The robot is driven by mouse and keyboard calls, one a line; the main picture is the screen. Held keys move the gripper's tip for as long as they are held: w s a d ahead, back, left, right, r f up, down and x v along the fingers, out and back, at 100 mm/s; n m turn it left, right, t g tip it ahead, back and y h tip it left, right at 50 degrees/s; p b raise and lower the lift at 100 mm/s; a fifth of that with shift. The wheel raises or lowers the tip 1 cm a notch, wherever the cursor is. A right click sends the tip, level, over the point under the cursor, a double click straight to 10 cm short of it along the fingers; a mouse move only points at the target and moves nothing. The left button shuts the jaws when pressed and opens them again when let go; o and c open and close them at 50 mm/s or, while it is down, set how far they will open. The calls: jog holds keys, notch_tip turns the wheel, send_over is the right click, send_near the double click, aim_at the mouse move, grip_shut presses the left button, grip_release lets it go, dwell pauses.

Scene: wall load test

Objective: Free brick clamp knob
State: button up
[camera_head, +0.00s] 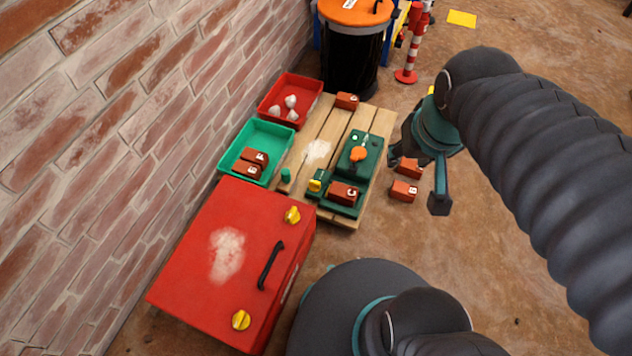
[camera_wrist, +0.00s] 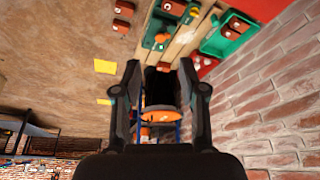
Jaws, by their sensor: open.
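A green clamp device (camera_head: 362,170) sits on the wooden pallet. An orange knob (camera_head: 358,154) is on its top, and a red brick marked C (camera_head: 343,193) sits at its near end. A yellow knob (camera_head: 316,184) on a small green block is at the brick's left. My gripper (camera_head: 416,182) is open and empty, right of the pallet and apart from the clamp. In the wrist view the fingers (camera_wrist: 160,83) are spread, and the clamp (camera_wrist: 158,30) with its orange knob (camera_wrist: 160,38) is seen beyond them at the top.
Two loose bricks (camera_head: 404,191) lie on the floor near my gripper. A green tray (camera_head: 226,160) holds bricks; a red tray (camera_head: 313,91) holds pale lumps. A red box (camera_head: 190,265) with yellow knobs stands at the near left by the brick wall. A black bin (camera_head: 352,62) stands behind the pallet.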

jog(key=w+a+f+m+g+y+b, duration=0.1)
jog(key=w+a+f+g, duration=0.1)
jog(key=w+f, duration=0.35)
jog(key=w+a+f+m+g+y+b, duration=0.1)
jog(key=w+a+f+m+g, duration=0.15)
jog(key=f, duration=0.65)
jog(key=m+t+y+b, duration=0.2)
jog(key=m, duration=1.7)
send_near(315, 182)
jog(key=b+x, duration=0.4)
jog(key=x, duration=0.5)
jog(key=shift+r, duration=0.1)
grip_shut()
